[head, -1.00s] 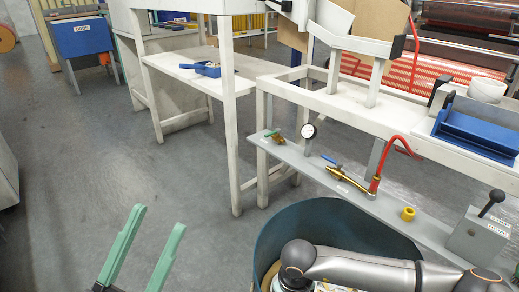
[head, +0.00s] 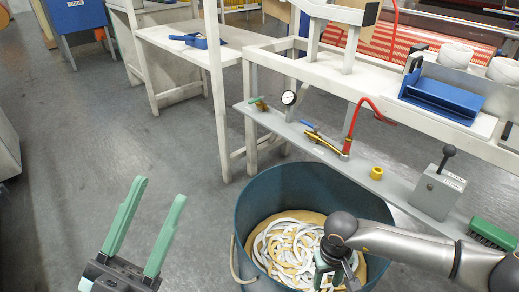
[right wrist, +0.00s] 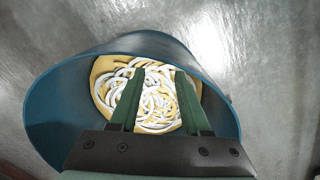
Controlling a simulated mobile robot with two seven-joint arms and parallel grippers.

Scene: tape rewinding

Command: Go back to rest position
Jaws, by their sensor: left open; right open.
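My left gripper (head: 146,229) is open and empty at the lower left of the head view, above the grey floor. My right arm comes in from the right, and my right gripper (head: 335,276) points down over the dark teal bin (head: 263,190). In the right wrist view my right gripper (right wrist: 158,72) is open, its two green fingers apart with nothing held between them. Behind the fingers lies a coiled heap of white and tan tape (right wrist: 160,110) inside the bin. The heap also shows in the head view (head: 275,245). How deep the fingertips reach is unclear.
A grey shelf (head: 270,123) with a gauge (head: 289,98), a red hose (head: 355,115), a yellow ring (head: 376,173) and a lever box (head: 438,192) runs behind the bin. A white table (head: 165,38) stands further back. Floor at left is clear.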

